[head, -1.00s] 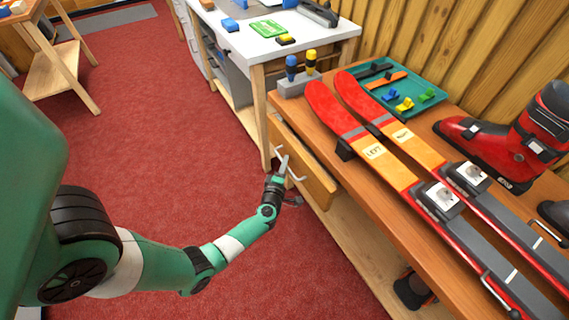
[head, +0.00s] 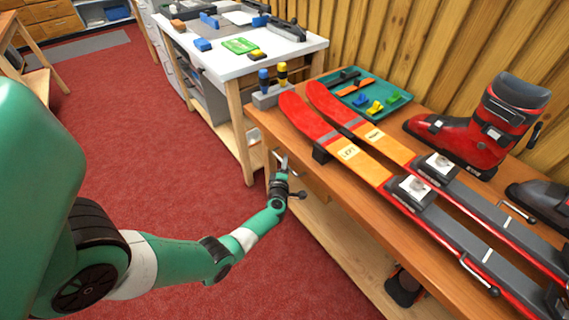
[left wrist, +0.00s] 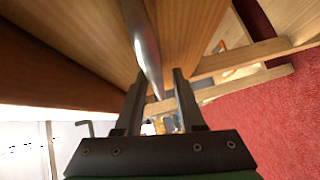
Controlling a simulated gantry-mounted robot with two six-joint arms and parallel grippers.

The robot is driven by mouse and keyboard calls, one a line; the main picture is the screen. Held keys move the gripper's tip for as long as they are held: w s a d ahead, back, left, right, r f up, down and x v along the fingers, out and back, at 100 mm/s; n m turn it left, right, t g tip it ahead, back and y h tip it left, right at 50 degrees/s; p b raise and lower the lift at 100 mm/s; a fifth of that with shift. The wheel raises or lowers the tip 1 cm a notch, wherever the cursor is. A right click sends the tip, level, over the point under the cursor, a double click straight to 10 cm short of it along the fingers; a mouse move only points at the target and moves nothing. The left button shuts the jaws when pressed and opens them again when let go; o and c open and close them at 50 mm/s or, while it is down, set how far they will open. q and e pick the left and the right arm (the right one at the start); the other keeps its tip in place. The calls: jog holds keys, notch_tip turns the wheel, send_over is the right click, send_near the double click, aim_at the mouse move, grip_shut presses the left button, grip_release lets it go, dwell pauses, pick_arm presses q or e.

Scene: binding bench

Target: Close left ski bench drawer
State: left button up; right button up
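The left drawer (head: 314,184) sits under the top of the ski bench, its wooden front largely hidden by my gripper and arm. It looks nearly in line with the bench's front; any small gap is hard to judge. My left gripper (head: 284,164) is at the drawer front, beside its pale handle (head: 276,154). In the left wrist view, the gripper's two dark fingers (left wrist: 160,100) are apart, with the metal handle bar (left wrist: 147,45) running between or just in front of them. Contact cannot be told. My right gripper is not in view.
On the ski bench (head: 375,226) lie two red-orange skis (head: 352,155), ski boots (head: 485,130), a teal tray (head: 368,95) and a tool holder (head: 270,97). A white-topped workbench (head: 235,62) stands behind.

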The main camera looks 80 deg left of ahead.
pick_arm(q)
jog(key=shift+r, duration=0.1)
jog(key=shift+s+d+r+p, duration=0.1)
jog(key=shift+d+r+p, duration=0.15)
jog(key=shift+d+p, duration=0.25)
jog(key=p+v, duration=0.5)
jog(key=v, duration=0.5)
jog(key=shift+s+d+f, duration=0.15)
jog(key=shift+d, duration=0.15)
